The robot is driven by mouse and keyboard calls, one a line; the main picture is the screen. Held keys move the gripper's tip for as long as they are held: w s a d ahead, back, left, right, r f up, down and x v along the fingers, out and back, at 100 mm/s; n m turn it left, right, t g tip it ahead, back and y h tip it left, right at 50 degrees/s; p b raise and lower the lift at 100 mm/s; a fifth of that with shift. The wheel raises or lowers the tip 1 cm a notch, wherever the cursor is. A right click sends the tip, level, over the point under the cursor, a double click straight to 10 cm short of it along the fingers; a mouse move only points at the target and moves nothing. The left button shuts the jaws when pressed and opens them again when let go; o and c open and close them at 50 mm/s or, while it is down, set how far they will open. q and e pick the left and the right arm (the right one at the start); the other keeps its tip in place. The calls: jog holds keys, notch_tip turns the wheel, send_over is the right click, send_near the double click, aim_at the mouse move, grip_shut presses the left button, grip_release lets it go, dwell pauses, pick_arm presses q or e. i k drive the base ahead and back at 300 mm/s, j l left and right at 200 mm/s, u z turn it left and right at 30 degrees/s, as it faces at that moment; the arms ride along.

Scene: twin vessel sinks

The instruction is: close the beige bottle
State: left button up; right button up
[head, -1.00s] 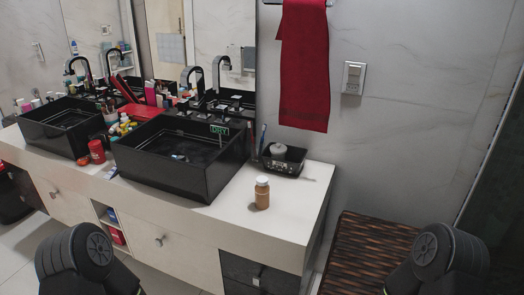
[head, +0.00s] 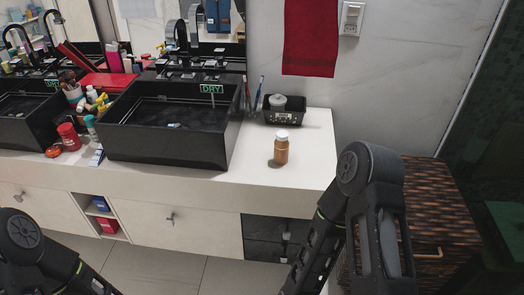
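The beige bottle (head: 281,152) is a small tan bottle with a white top (head: 282,135). It stands upright on the right part of the white counter, right of the black sink. At this size I cannot tell whether the white top is fully seated.
A black basket (head: 283,116) with a grey round item stands behind the bottle near the wall. A black vessel sink (head: 170,150) is to its left. A red towel (head: 311,40) hangs above. A dark wooden cabinet (head: 440,200) is at right. The counter around the bottle is clear.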

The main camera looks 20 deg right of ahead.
aim_at(281, 149)
jog(key=z, duration=0.85)
